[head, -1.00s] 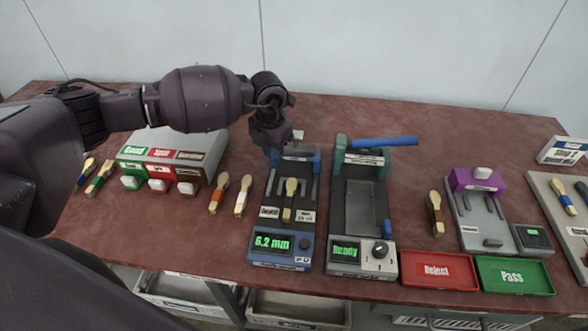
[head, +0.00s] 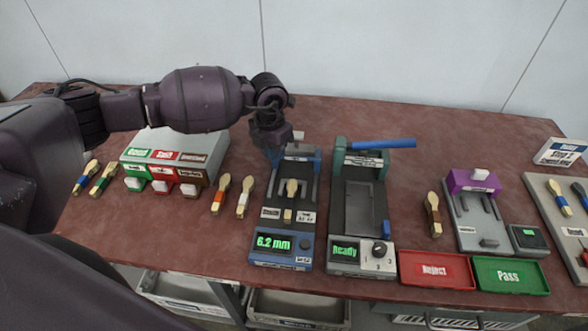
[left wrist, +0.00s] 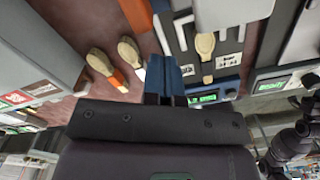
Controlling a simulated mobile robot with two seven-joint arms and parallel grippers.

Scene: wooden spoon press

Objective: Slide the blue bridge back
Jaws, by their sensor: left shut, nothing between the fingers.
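The blue bridge (head: 304,154) stands across the far end of the blue-framed gauge (head: 268,232), which reads "6.2 mm". A wooden spoon (head: 291,187) lies on the gauge's dark bed; a narrow dark gap shows across its handle. My left gripper (head: 273,157) has blue fingers pointing down just left of the bridge. In the left wrist view the fingers (left wrist: 166,80) are together and empty, with the spoon (left wrist: 205,45) to their right. I cannot tell whether the fingers touch the bridge, since my wrist partly covers that spot.
The grey-green press (head: 352,208) with a blue lever (head: 380,143) stands close on the right, reading "Ready". Red Reject (head: 437,270) and green Pass (head: 512,275) trays lie front right.

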